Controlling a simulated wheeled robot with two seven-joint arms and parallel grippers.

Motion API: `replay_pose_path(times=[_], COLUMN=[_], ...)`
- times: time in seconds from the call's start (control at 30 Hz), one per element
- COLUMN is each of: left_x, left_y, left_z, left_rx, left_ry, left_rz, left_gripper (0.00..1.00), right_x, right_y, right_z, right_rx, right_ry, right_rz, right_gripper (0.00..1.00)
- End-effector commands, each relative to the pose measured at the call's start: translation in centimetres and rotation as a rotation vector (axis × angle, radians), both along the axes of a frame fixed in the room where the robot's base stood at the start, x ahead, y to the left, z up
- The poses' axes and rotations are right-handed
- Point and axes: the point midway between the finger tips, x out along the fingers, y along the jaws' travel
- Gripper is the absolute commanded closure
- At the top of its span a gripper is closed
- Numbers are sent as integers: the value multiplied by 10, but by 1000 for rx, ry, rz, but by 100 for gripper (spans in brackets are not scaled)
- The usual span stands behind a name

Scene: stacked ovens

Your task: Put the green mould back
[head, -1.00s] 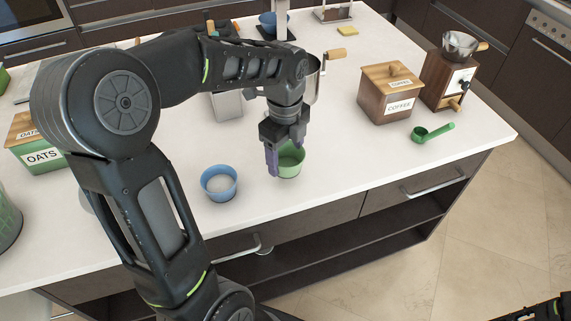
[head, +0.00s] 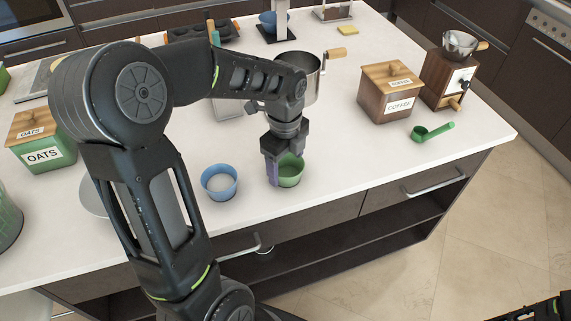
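The green mould (head: 291,174) is a small round cup standing upright near the front edge of the white counter. My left gripper (head: 279,174) points down at it. One purple finger shows at the mould's left side. The other finger is not clearly seen, so I cannot tell whether the fingers are closed on the wall. A blue mould (head: 219,187) with white contents stands just left of it. Only a dark part of my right arm shows at the bottom right corner; its gripper is not seen.
A metal pot (head: 304,80) with a wooden handle stands behind the gripper. A coffee box (head: 390,96), a grinder (head: 449,87) and a green scoop (head: 432,132) are to the right. An oats box (head: 40,142) is at left. A dark muffin tray (head: 188,34) lies at the back.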

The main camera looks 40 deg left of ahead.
Motion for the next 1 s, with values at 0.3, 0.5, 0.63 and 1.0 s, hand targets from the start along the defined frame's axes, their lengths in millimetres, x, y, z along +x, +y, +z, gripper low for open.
replay_pose_path(times=[0.3, 0.5, 0.63, 1.0], left_x=[0, 0, 1, 1], left_y=[0, 0, 0, 0], left_z=[1, 2, 9, 76], left_rx=[0, 0, 1, 1], left_ry=[0, 0, -3, -6], left_rz=[0, 0, 1, 0], left_gripper=[12, 12, 12, 12], right_x=[0, 0, 0, 0], right_y=[0, 0, 0, 0], right_z=[0, 2, 2, -2], right_rx=[0, 0, 0, 1], right_ry=[0, 0, 0, -1], right_rz=[0, 0, 0, 1], right_gripper=[64, 64, 64, 64])
